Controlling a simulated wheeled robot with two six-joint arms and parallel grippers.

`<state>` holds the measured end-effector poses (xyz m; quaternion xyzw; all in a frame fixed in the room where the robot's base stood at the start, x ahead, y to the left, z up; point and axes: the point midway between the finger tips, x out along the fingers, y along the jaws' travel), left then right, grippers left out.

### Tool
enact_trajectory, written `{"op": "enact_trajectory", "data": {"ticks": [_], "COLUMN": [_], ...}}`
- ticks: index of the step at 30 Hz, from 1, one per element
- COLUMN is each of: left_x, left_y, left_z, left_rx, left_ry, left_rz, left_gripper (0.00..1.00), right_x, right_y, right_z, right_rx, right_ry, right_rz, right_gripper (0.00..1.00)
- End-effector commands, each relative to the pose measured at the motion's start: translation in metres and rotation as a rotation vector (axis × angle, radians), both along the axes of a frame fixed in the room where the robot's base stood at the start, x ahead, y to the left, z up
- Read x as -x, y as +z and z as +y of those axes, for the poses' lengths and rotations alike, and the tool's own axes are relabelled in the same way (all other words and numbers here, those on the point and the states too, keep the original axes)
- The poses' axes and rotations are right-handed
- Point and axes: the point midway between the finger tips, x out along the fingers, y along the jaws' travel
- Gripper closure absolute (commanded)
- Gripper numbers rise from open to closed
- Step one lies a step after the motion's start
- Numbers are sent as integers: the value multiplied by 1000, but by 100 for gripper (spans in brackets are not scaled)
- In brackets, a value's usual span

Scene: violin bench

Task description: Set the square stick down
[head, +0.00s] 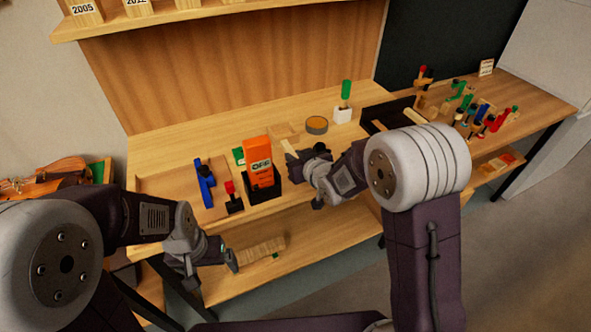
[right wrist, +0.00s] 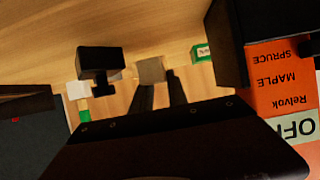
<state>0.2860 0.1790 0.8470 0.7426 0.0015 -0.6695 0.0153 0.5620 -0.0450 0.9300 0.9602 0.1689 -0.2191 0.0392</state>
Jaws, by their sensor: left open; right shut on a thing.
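The square stick (head: 289,148) is a slim, pale wooden piece at the tip of my right gripper (head: 303,158) in the head view. The right gripper is shut on it over the bench, to the right of the orange box. In the right wrist view, a pale square face (right wrist: 151,70) shows at the ends of the gripper's fingers (right wrist: 160,92); it looks like the stick's end. Whether the stick touches the bench top is unclear. My left gripper (head: 231,260) is open and empty, low in front of the bench, near the lower shelf.
An orange box (head: 259,162) stands in a black holder beside a red-topped tool (head: 232,197) and a blue tool (head: 205,184). A round tin (head: 316,125) and a green-handled tool in a white block (head: 343,115) stand behind. Several colourful clamps (head: 484,119) crowd the right end.

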Motion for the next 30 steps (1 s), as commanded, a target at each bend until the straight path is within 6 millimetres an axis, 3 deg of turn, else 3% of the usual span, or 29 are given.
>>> {"op": "enact_trajectory", "data": {"ticks": [4,10,22,23,25,30], "left_x": [0,0,0,0,0,0], "left_y": [-1,-8,-13,-12,-11,-11], "left_z": [0,0,0,0,0,0], "left_rx": [0,0,0,0,0,0], "left_ry": [0,0,0,0,0,0], "left_rz": [0,0,0,0,0,0], "left_gripper": [6,6,6,6,6,6], "right_x": [1,0,0,0,0,0], "right_y": [-5,-39,-46,-46,-44,-44], "right_z": [2,1,1,1,1,1], "right_rx": [1,1,0,0,0,0], "right_ry": [0,-1,-1,0,0,0], "right_rz": [2,3,0,0,0,0], "right_gripper": [100,100,100,78,59,59]}}
